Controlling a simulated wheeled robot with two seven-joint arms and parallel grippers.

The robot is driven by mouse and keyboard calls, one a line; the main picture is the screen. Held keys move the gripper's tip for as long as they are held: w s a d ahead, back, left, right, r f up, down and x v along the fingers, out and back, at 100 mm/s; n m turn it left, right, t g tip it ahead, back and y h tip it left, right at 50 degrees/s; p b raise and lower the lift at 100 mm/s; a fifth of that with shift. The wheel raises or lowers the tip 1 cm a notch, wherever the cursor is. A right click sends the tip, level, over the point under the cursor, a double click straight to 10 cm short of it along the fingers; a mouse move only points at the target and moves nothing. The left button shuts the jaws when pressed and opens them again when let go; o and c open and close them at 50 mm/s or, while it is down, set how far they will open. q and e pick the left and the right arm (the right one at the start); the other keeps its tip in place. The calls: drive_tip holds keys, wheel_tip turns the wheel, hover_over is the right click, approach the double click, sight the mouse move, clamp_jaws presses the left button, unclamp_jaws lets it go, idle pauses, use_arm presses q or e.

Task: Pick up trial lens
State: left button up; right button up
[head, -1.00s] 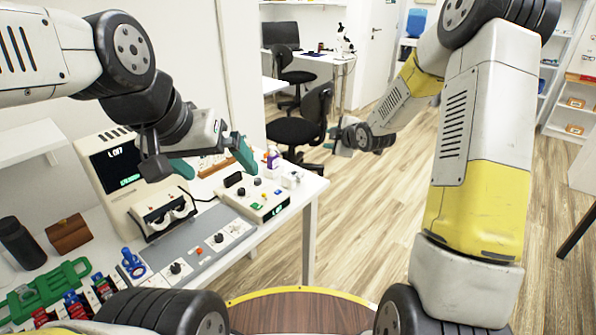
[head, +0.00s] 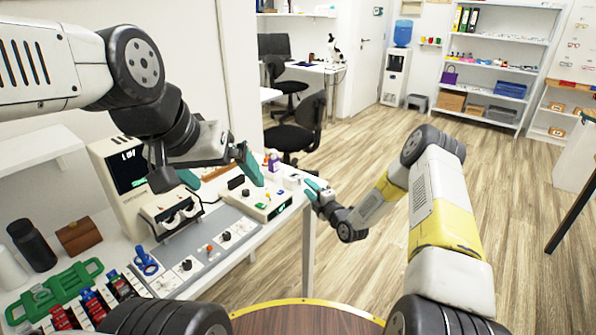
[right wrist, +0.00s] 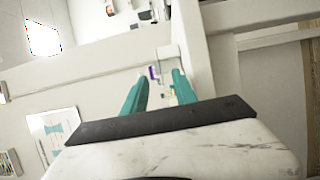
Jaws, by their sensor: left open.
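I cannot make out a trial lens for certain. Small red, blue and black pieces (head: 90,305) stand in a row beside a green carrier (head: 50,290) at the lower left of the table in the head view. My left gripper (head: 226,183) is open, with its teal fingers wide apart above the table, near the white control box (head: 262,203). My right gripper (head: 314,187) is by the table's right end. In the right wrist view its teal fingers (right wrist: 161,77) are apart with nothing seen held between them.
A beige device with a screen (head: 127,172), a twin-eyepiece unit (head: 175,215), a blue item (head: 146,262), a brown case (head: 78,236) and a dark bottle (head: 30,243) crowd the table. A purple-and-white bottle (head: 273,161) stands at its far end. A black chair (head: 298,130) is behind; open floor lies right.

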sight(301, 179)
drive_tip(key=x, duration=0.5)
drive_tip(key=shift+w+r, duration=0.1)
drive_tip(key=shift+r, duration=0.1)
clamp_jaws()
